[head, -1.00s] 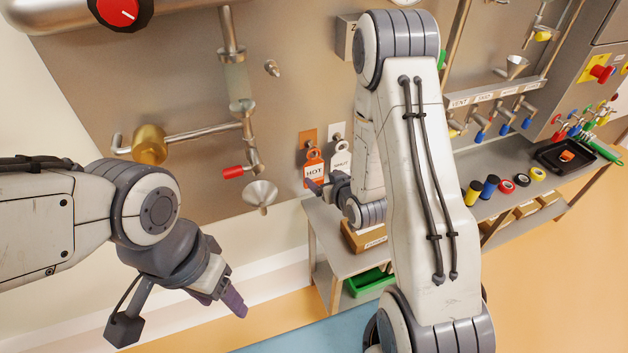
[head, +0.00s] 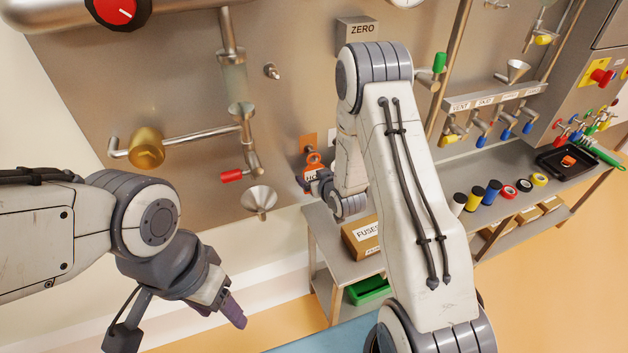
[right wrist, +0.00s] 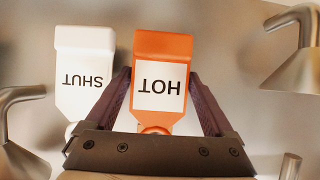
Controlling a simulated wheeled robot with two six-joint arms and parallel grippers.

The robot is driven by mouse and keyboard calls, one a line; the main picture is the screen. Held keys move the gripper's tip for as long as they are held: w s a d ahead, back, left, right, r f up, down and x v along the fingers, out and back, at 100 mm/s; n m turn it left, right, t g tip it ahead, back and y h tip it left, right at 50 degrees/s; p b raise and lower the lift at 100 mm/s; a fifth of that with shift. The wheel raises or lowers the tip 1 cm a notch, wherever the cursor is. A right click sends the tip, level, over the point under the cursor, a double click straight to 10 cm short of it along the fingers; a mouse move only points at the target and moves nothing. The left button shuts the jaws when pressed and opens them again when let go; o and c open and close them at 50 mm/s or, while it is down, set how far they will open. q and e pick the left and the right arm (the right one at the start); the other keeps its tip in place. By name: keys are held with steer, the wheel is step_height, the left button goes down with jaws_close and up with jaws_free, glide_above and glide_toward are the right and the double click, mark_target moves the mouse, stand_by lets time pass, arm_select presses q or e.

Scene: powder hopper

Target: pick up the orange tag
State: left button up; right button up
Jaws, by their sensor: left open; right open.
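The orange tag (head: 314,161), marked HOT, hangs on the steel panel. It also shows in the right wrist view (right wrist: 163,47), upside down. My right gripper (right wrist: 159,80) is open, with one dark finger on each side of the tag. The tag lies between the fingers; I cannot tell whether either finger touches it. In the head view my right gripper (head: 314,184) covers the tag's lower part. My left gripper (head: 234,312) is open, empty and low at the left, apart from the tag.
A white tag marked SHUT (right wrist: 85,70) hangs close beside the orange one, just outside the left finger. A metal funnel (head: 258,198) and a red-handled valve (head: 232,176) are left of the tag. A shelf table (head: 340,258) stands below it.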

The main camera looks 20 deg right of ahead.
steer(key=c, duration=1)
steer(key=shift+r, duration=0.15)
steer(key=shift+r, duration=0.6)
steer(key=s+p, duration=1)
steer(key=s, duration=0.8)
steer(key=shift+d+r+p, duration=0.3)
steer(key=shift+d+p, duration=0.05)
steer(key=shift+r, duration=0.1)
